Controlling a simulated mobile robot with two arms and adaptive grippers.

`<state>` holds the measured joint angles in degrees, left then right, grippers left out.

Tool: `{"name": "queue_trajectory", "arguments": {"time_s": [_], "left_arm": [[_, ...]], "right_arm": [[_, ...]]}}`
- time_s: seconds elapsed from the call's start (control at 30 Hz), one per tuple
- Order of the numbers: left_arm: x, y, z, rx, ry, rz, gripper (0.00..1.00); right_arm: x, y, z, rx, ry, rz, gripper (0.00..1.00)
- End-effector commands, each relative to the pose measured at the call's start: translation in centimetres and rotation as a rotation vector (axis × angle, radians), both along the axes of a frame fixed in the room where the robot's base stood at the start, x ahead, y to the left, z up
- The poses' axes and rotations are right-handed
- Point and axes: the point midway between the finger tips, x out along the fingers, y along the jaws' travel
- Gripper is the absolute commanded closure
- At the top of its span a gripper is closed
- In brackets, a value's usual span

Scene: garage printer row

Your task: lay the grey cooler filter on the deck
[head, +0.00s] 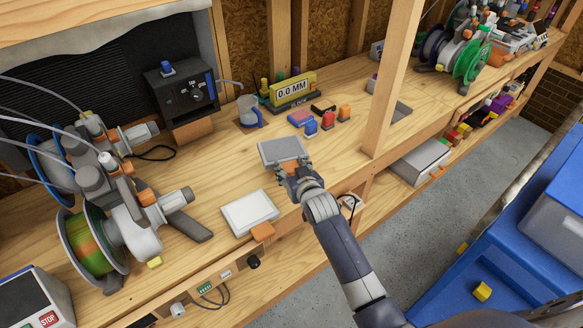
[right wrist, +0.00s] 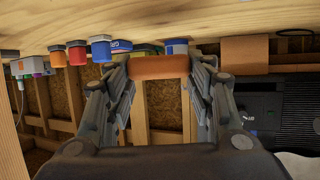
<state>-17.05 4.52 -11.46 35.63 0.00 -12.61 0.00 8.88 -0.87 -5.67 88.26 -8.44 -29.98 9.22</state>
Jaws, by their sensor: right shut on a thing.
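The grey cooler filter (head: 281,150) is a flat grey slab with an orange tab. My right gripper (head: 290,172) is shut on that tab, with the slab held out flat beyond the fingers, over the bench. In the right wrist view the orange tab (right wrist: 160,67) sits between the two fingers; the slab behind it is hidden. I cannot tell whether the slab touches the bench. A similar white slab (head: 249,211) with an orange tab lies at the bench's front edge. I cannot tell which surface is the deck. My left gripper is not in view.
The wooden bench (head: 215,185) has spool machines (head: 105,200) at left, a black box (head: 185,95), a grey mug (head: 249,110), a 0.0 MM display (head: 292,90) and several small coloured blocks behind. A wooden post (head: 390,80) stands right. A blue cart (head: 500,262) stands front right.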

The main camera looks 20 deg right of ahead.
Motion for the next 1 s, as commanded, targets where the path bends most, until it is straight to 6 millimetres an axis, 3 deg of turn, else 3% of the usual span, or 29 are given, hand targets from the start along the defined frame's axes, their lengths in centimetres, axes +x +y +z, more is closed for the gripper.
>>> {"name": "queue_trajectory", "arguments": {"time_s": [0.2, 0.6, 1.0], "left_arm": [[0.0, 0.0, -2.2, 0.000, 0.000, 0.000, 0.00], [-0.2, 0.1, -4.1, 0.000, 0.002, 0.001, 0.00], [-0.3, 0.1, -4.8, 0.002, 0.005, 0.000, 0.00]], "right_arm": [[0.0, 0.0, -2.0, -0.001, -0.001, 0.000, 0.82], [0.0, 0.0, -5.1, 0.000, -0.001, 0.000, 0.82], [0.0, 0.0, -6.3, 0.000, -0.001, 0.000, 0.82]]}}
